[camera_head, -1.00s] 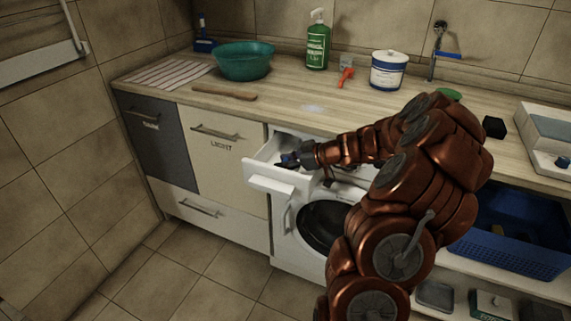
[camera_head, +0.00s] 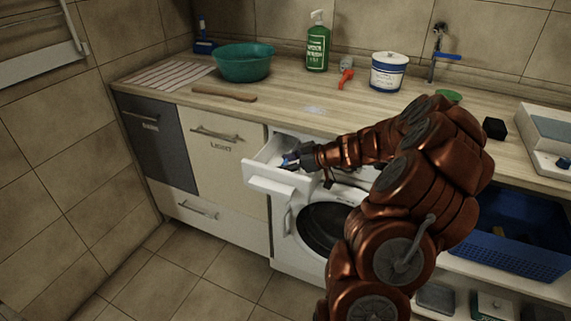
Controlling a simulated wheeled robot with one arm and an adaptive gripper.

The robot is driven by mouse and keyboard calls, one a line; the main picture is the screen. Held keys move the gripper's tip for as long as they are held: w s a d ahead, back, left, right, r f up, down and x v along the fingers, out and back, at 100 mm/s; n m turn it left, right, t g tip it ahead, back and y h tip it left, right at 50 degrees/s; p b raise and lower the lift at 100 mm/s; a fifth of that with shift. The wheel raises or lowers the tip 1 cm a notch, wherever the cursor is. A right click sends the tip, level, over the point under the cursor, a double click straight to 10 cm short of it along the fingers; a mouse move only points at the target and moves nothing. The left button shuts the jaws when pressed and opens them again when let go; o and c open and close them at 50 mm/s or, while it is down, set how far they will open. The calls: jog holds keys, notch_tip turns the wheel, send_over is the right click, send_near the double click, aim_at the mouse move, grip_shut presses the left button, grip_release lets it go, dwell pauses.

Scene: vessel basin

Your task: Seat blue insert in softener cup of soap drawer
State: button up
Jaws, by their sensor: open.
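The white soap drawer (camera_head: 262,165) of the washing machine is pulled out below the counter's front edge. My gripper (camera_head: 287,160) is at the open drawer, with its fingers over the inside, and it is open. A small patch of blue, which looks like the blue insert (camera_head: 290,156), shows at the fingertips. I cannot tell whether it lies in the softener cup or touches a finger. The cup and the drawer's inner walls are mostly hidden by the gripper and too small to make out.
The washing machine (camera_head: 289,238) stands under the wooden counter (camera_head: 290,112). On the counter are a teal bowl (camera_head: 243,65), a wooden stick (camera_head: 224,94), a green spray bottle (camera_head: 317,48), a red-orange tool (camera_head: 346,79) and a white tub (camera_head: 388,73). A blue crate (camera_head: 515,258) sits at the right.

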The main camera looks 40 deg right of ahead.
jog(key=shift+r+p, duration=0.2)
jog(key=shift+p, duration=1.05)
jog(key=v, duration=0.2)
jog(key=b+v, duration=0.1)
jog(key=v, duration=0.1)
jog(key=b+v, duration=0.1)
jog(key=v, duration=0.1)
jog(key=shift+d+f, duration=0.3)
jog(key=shift+f, duration=0.15)
jog(key=shift+v, duration=0.9)
jog(key=shift+a, duration=0.1)
